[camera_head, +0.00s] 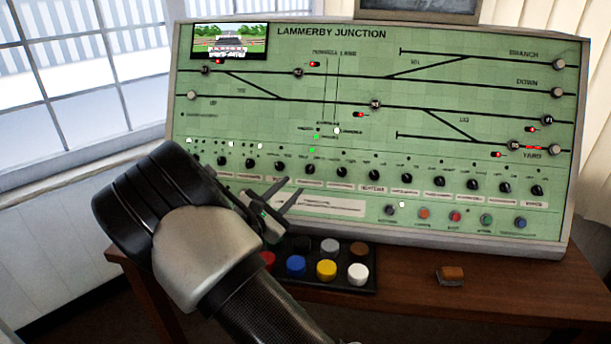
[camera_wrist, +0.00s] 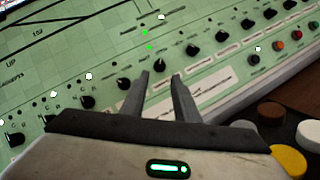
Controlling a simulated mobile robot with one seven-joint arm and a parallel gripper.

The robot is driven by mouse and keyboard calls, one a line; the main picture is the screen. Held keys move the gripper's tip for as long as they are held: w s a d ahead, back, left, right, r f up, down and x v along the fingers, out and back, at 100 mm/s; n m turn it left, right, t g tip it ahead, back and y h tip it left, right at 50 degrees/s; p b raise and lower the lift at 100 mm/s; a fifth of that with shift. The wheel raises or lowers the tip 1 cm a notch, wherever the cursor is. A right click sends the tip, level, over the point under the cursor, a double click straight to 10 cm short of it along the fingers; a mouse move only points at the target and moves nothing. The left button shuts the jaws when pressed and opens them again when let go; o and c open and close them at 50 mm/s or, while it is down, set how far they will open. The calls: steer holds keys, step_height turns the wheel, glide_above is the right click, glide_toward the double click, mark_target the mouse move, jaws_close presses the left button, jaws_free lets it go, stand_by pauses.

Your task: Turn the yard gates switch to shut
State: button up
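The green signal panel (camera_head: 300,110) carries a row of black rotary switches above small labels. I cannot read which label is the yard gates. One switch (camera_head: 309,169) sits below two lit green lamps; in the wrist view this switch (camera_wrist: 158,65) appears just beyond and between my fingertips. My gripper (camera_head: 288,193) is open and empty in front of the lower left of the panel, its fingers (camera_wrist: 161,76) pointing at the row. The fingers look apart from the switch, though the exact gap is hard to judge.
A black tray of coloured caps (camera_head: 372,284) stands on the wooden desk (camera_head: 500,285) below the panel, close to my gripper. A small brown-topped block (camera_head: 451,275) lies to the right. Coloured push buttons (camera_head: 455,216) line the panel's lower right. A window (camera_head: 70,80) is at left.

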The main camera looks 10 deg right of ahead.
mark_target(309, 169)
steer(key=b+x, duration=0.1)
steer(key=x, duration=0.9)
steer(key=shift+s, duration=0.1)
steer(key=shift+c, duration=0.3)
steer(key=c, duration=0.6)
